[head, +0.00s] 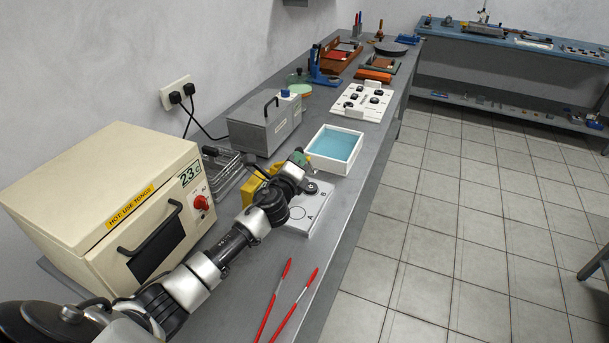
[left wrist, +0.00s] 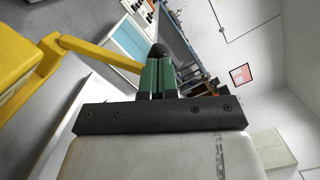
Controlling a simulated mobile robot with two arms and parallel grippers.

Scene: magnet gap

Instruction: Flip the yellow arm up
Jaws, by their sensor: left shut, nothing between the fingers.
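The yellow block (head: 254,187) stands on the bench behind my left arm, partly hidden by it. In the left wrist view the yellow block (left wrist: 14,70) is at the left edge. Its yellow arm (left wrist: 98,53) runs out to the right and slopes down to the green fingers. My left gripper (left wrist: 158,62) is shut and empty, its fingers close together at the end of the yellow arm. I cannot tell whether they touch it. In the head view my left gripper (head: 306,167) is small and partly hidden by its wrist. My right gripper is not in view.
A white board (head: 320,212) marked A and B lies beside my left wrist. A white tray with a blue inside (head: 335,150) is just beyond. A cream oven (head: 110,190) stands at the left, and red tongs (head: 290,305) lie at the front. A grey box (head: 265,122) is behind.

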